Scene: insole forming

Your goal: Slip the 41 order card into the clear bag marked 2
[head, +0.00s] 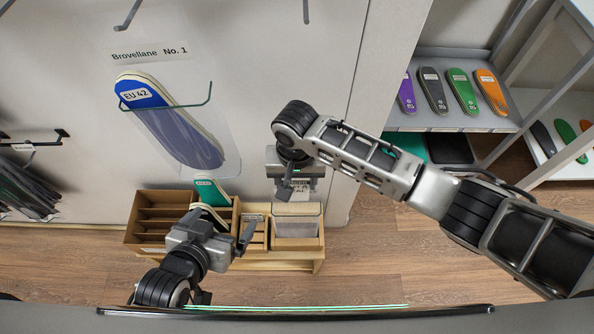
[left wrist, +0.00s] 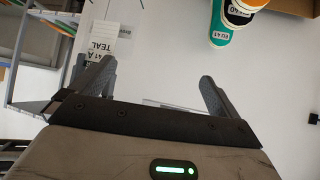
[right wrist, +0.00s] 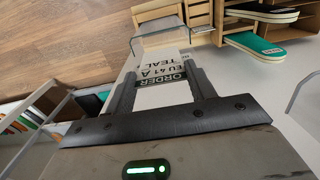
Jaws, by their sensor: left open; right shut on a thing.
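My right gripper (head: 298,190) is shut on the white order card (right wrist: 165,85), which reads "ORDER", "EU 41 A" and "TEAL" in the right wrist view. The card also shows in the left wrist view (left wrist: 98,42). In the head view it is above a clear bag (head: 297,222) standing in the right part of the wooden box; no 2 is legible on it. The bag's rim shows beyond the card in the right wrist view (right wrist: 160,28). Whether card and bag touch, I cannot tell. My left gripper (head: 240,228) is open and empty, over the box's middle, left of the bag.
A wooden box (head: 147,226) with compartments holds a teal insole (head: 211,192). A shelf (head: 450,122) with coloured insoles stands at the right.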

